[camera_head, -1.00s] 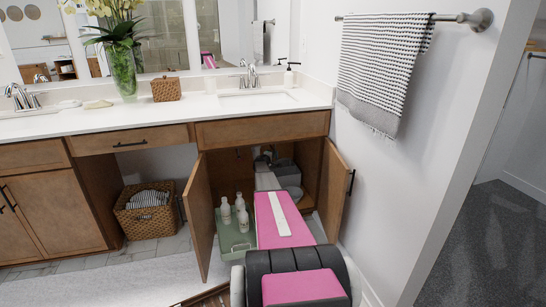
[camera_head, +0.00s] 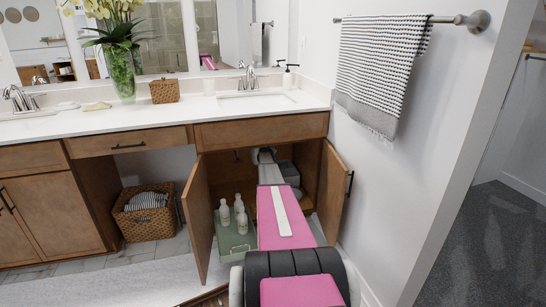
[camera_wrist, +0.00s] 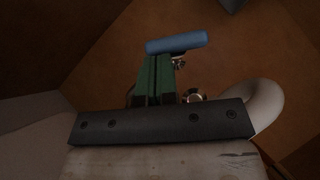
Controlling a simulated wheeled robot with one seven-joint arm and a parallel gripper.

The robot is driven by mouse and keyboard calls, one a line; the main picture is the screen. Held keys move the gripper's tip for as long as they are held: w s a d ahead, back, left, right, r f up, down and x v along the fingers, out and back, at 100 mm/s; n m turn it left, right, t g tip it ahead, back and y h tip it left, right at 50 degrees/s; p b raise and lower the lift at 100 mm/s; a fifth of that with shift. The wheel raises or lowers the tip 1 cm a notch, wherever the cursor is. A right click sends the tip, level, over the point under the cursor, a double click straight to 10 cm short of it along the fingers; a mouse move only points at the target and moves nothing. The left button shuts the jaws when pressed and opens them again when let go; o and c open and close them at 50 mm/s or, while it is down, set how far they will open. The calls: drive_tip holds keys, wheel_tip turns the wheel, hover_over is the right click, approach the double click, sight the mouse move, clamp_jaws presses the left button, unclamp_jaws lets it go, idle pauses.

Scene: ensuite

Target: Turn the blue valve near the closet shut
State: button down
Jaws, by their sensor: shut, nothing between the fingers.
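The blue valve handle (camera_wrist: 176,42) shows in the wrist view as a short bar lying nearly level, with a metal stem below it. My gripper (camera_wrist: 160,58) has its green fingers pressed together with nothing between them. Its tips are just below the left part of the handle; I cannot tell whether they touch it. In the head view my arm reaches into the open sink cabinet (camera_head: 262,133). The valve and my fingertips cannot be made out there.
A curved white pipe (camera_wrist: 266,105) is right of my gripper. The left cabinet door (camera_head: 197,215) and right door (camera_head: 332,195) stand open beside my arm. A green tray (camera_head: 233,243) with several white bottles is left of my arm. A wicker basket (camera_head: 150,222) stands further left.

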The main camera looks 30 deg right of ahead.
drive_tip(key=shift+d+r+m+y, duration=0.15)
drive_tip(key=shift+d+m+y, duration=0.15)
drive_tip(key=shift+m+y, duration=0.35)
drive_tip(key=shift+y, duration=0.25)
drive_tip(key=shift+s+d, duration=0.15)
drive_tip(key=shift+d, duration=0.2)
drive_tip(key=shift+s+d, duration=0.15)
drive_tip(key=shift+d, duration=0.7)
drive_tip(key=shift+s+d+f, duration=0.1)
drive_tip(key=shift+d+f, duration=0.1)
drive_tip(key=shift+d, duration=0.05)
drive_tip(key=shift+r, duration=0.1)
